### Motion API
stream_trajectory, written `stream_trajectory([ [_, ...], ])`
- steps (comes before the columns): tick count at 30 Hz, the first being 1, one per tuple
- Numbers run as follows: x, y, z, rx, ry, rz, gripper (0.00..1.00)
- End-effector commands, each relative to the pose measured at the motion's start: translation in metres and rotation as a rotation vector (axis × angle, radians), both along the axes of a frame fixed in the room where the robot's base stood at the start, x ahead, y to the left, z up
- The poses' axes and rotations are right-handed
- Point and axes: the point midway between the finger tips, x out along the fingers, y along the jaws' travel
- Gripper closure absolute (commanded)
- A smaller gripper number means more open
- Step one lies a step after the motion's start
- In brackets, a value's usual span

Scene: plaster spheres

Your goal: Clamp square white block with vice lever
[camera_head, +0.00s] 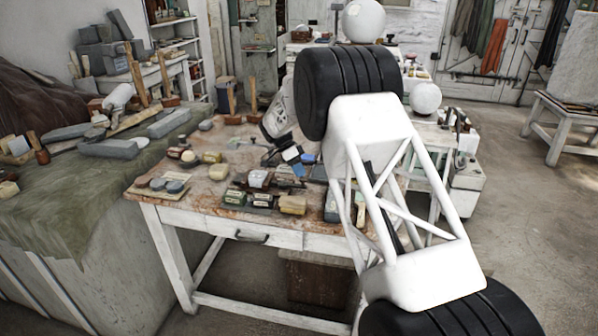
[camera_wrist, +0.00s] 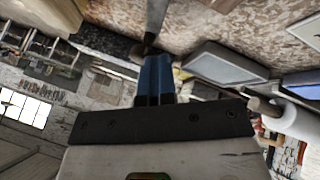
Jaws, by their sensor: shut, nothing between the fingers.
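My gripper (camera_head: 297,168) is low over the wooden work table, partly hidden behind my own arm. Its blue fingers (camera_wrist: 154,78) are shut together in the wrist view, with nothing between them. A grey metal bar with a brown end (camera_wrist: 155,22) lies just beyond the fingertips; I cannot tell whether it is the vice lever or whether they touch. A small whitish block (camera_head: 259,179) sits among dark green boxes left of my gripper; I cannot tell if it is the square white block. No vice can be made out clearly.
The table (camera_head: 160,196) is crowded with stones, blocks and small boxes. A pale yellow block (camera_head: 293,205) lies near its front edge. A grey slab (camera_wrist: 225,63) lies close to the right of the fingers. A cloth-covered bench (camera_head: 50,215) stands at left. Open floor lies at right.

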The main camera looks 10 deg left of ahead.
Motion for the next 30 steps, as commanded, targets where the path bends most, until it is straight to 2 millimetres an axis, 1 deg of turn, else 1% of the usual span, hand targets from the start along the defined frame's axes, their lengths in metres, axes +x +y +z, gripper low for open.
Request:
stream_trajectory([
  [8,0.0,-0.001,-0.001,-0.002,0.001,0.0,1.0],
  [14,0.005,0.002,0.0,-0.002,0.001,0.0,1.0],
  [20,0.018,0.009,0.002,0.0,0.001,0.0,1.0],
  [25,0.033,0.017,0.005,-0.001,0.0,-0.001,1.0],
  [26,0.036,0.018,0.006,0.0,-0.001,-0.001,1.0],
  [30,0.041,0.032,0.027,0.0,-0.002,0.001,1.0],
])
